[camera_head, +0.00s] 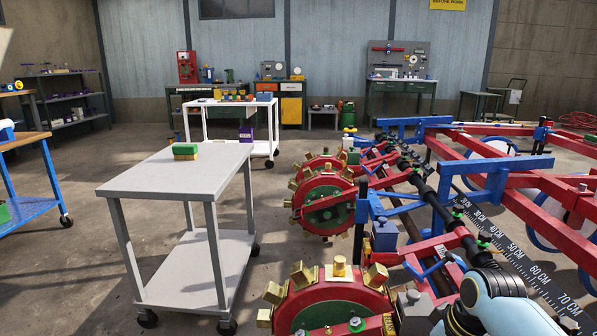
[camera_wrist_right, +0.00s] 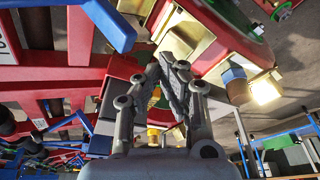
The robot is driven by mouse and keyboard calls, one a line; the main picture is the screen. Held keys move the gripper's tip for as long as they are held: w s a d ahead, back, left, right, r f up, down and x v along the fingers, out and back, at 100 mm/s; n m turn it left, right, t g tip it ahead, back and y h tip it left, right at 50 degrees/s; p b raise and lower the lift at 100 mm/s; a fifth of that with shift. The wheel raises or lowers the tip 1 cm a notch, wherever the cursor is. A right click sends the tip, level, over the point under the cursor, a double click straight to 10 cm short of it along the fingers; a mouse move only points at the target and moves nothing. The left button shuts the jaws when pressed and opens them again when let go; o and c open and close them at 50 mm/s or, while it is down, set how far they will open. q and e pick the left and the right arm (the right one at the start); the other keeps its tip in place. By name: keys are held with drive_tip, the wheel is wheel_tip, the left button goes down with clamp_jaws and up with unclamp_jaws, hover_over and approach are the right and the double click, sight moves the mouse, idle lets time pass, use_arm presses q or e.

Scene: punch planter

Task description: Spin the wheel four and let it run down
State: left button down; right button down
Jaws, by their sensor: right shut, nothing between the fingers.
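The nearest punch wheel (camera_head: 335,303), red-rimmed with a green inner face and gold cups around its edge, stands at the bottom of the head view, cut off below. More such wheels line up behind it, including a second wheel (camera_head: 328,203). I cannot read which one is number four. My right arm enters at the bottom right of the head view, right of the nearest wheel. In the right wrist view my right gripper (camera_wrist_right: 176,66) is shut and empty, its tips close to a red wheel rim with gold cups (camera_wrist_right: 236,84). I cannot tell whether they touch. My left gripper is out of view.
The red and blue planter frame (camera_head: 490,165) fills the right side, with a black bar and a centimetre scale (camera_head: 515,250). A grey cart (camera_head: 150,178) with a green and yellow block (camera_head: 186,151) stands left of the wheels. Open floor lies between cart and wheels.

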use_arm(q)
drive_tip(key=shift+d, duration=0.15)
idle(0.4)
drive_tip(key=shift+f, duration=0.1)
use_arm(e)
drive_tip(key=shift+f, duration=0.15)
